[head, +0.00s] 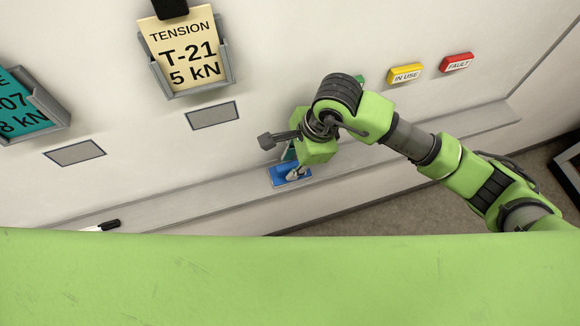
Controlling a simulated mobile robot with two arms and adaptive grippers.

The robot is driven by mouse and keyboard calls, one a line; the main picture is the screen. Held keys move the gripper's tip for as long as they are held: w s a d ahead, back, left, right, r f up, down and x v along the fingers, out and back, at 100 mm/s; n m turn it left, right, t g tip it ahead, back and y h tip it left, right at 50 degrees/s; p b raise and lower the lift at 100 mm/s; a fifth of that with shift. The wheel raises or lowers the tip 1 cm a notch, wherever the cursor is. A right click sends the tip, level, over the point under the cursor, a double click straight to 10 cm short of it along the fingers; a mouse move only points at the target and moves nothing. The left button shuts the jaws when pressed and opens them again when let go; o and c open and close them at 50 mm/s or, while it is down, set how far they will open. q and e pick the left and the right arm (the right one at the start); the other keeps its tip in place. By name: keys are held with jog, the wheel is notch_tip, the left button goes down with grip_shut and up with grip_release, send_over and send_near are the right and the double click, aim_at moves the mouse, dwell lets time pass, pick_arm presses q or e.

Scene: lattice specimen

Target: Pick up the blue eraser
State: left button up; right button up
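The blue eraser (281,180) lies on the narrow grey ledge (190,203) along the bottom of the white board. My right gripper (294,174) reaches down from the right arm and is right at the eraser's right part, with a fingertip seen over its top. The wrist hides most of the fingers, so I cannot tell if they are closed on it. The eraser appears to rest on the ledge. My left gripper is not in view.
A marker (104,226) lies on the ledge at the left. Card holders with a cream tension card (183,45) and a teal card (18,105) hang on the board. Yellow (405,73) and red (456,62) labelled magnets are at the right. My green body fills the bottom.

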aim_at(287, 163)
grip_shut()
jog(key=shift+r, duration=0.5)
notch_tip(287, 163, up, 3)
jog(key=shift+w+f+p, duration=0.1)
jog(key=shift+f+p, duration=0.1)
jog(key=shift+p, duration=0.4)
jog(key=s+d+r+p, duration=0.3)
jog(key=s+r, duration=0.6)
jog(key=s, duration=0.4)
jog(key=shift+s+d+r, duration=0.2)
jog(key=shift+s+d, duration=0.15)
jog(key=shift+d, duration=0.1)
